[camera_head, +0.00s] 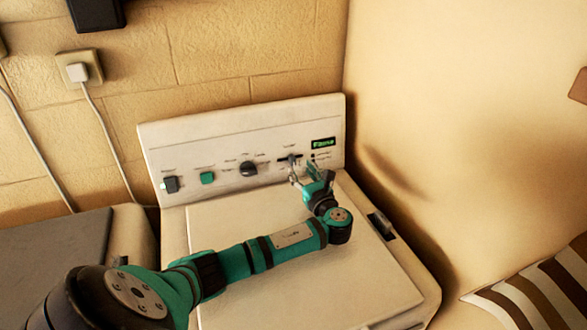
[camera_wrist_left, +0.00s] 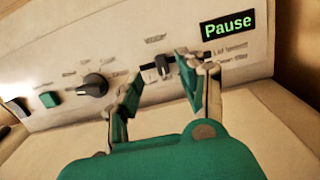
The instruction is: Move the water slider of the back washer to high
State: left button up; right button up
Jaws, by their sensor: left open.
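The back washer (camera_head: 225,235) is white with an upright control panel. Its water slider (camera_wrist_left: 162,66) is a small light knob on a dark horizontal slot in the wrist view, left of the Pause display. The slot also shows in the head view (camera_head: 288,158), but the knob's place is unclear there. My left gripper (camera_head: 301,172) reaches over the lid towards the panel. In the wrist view its open fingers (camera_wrist_left: 160,70) stand apart on either side of the knob. Whether either touches it, I cannot tell. The slider's labels are unreadable. My right gripper is not in view.
A black dial (camera_wrist_left: 95,85) and a green button (camera_wrist_left: 49,99) sit left of the slider. The lit Pause display (camera_wrist_left: 227,25) is at the right. A wall socket with plug (camera_head: 78,71) is behind. A striped cushion (camera_head: 535,295) lies at lower right.

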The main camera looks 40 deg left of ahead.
aim_at(293, 158)
pick_arm(q)
jog(key=b+x, duration=0.3)
jog(key=x, duration=0.3)
jog(key=shift+f+b, duration=0.1)
jog(key=shift+b, duration=0.2)
jog(key=shift+w+a, duration=0.25)
jog(key=shift+a, duration=0.15)
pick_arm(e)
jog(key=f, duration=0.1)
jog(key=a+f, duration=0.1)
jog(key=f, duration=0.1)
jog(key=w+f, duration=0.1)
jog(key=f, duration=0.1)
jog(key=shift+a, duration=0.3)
pick_arm(q)
jog(key=shift+r, duration=0.2)
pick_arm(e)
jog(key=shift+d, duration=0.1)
pick_arm(q)
grip_shut()
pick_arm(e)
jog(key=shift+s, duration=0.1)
